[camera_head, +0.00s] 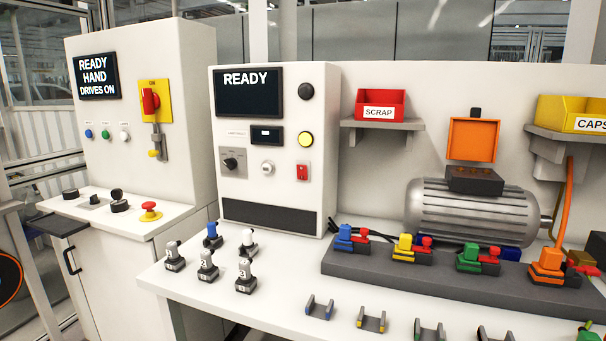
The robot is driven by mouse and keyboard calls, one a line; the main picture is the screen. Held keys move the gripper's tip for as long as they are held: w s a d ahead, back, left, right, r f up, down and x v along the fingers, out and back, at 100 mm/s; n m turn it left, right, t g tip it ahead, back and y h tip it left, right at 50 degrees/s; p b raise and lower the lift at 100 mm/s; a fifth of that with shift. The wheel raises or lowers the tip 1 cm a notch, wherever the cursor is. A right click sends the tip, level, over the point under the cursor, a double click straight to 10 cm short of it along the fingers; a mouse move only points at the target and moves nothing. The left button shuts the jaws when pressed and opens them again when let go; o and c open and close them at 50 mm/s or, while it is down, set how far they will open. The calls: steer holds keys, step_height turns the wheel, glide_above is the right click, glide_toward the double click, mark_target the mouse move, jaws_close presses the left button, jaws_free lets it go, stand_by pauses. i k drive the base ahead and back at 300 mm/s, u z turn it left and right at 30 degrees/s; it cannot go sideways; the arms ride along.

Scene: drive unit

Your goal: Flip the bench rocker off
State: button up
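The bench panel (327,132) is a white upright box at the back of the bench, with a black screen (248,92) reading READY. My gripper is not in view.
A taller white cabinet (185,100) with a red rotary handle (150,102) and red emergency button (150,211) stands left. Several small plugs (208,268) stand on the bench before the panel. A grey motor (465,212) and dark connector rail (440,283) lie right.

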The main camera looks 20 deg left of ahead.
mark_target(302, 170)
steer(key=u, duration=1.7)
steer(key=i, duration=1.15)
steer(key=z, duration=1.9)
